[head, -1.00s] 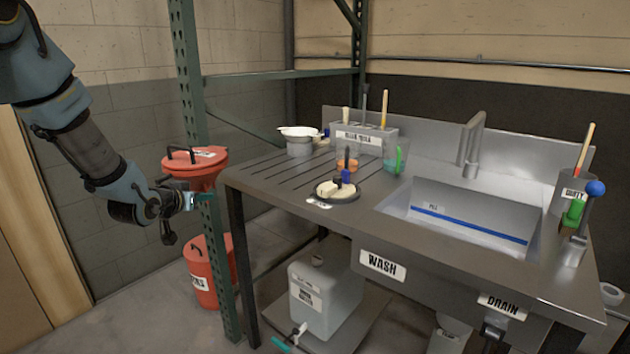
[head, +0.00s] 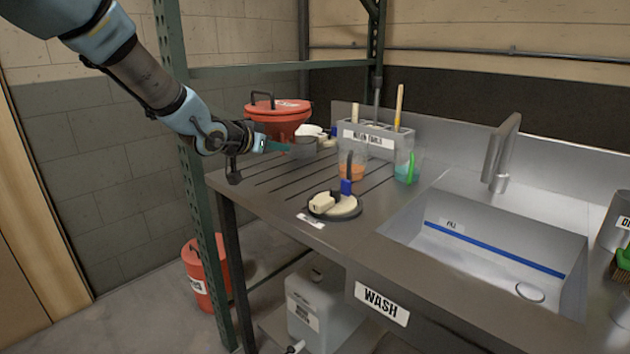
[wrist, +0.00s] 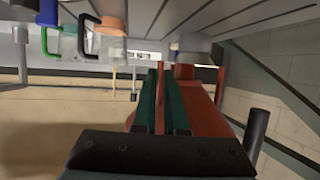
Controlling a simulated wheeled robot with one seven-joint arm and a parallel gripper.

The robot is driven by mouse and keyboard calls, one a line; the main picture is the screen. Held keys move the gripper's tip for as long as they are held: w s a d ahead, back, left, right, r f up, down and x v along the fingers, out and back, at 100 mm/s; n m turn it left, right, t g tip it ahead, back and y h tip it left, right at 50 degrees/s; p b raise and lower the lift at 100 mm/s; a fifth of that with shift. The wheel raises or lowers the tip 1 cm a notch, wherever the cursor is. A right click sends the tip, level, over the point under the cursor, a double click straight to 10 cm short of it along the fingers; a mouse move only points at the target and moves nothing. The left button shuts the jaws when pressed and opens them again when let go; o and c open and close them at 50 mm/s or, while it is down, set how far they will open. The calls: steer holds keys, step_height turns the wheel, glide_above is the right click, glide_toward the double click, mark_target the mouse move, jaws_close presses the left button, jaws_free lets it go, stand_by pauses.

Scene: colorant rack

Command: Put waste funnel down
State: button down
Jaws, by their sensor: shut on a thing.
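The waste funnel (head: 277,118) is red, with a round lid and a dark handle on top. In the head view it is upright at the far left corner of the wash bench (head: 330,255). My gripper (head: 272,146) is shut on it from the left side, with teal fingers just below the wide red part. In the wrist view a red strip shows between the fingers (wrist: 160,100), and the funnel (wrist: 203,105) fills the space to their right. The funnel's lower end is hidden in the head view, so I cannot tell whether it touches the bench.
A grey pot (head: 303,150) stands close to the funnel. A labelled tool holder (head: 367,138), cups and a dark round dish (head: 336,207) are farther right, before the sink (head: 490,240). A green rack post (head: 192,190) stands at the bench's left. A red can (head: 204,272) is on the floor.

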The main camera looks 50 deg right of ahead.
mark_target(281, 191)
step_height(281, 191, down, 9)
steer(key=shift+f+p, duration=0.1)
steer(key=shift+p, duration=0.2)
steer(key=shift+f, duration=0.1)
steer(key=c, duration=1)
jaws_free()
steer(key=shift+a, duration=0.15)
steer(key=b+v, duration=0.2)
steer(key=v, duration=0.9)
steer(key=shift+s+a+r, duration=0.1)
steer(key=shift+a+r, duration=0.1)
steer(key=shift+a, duration=0.15)
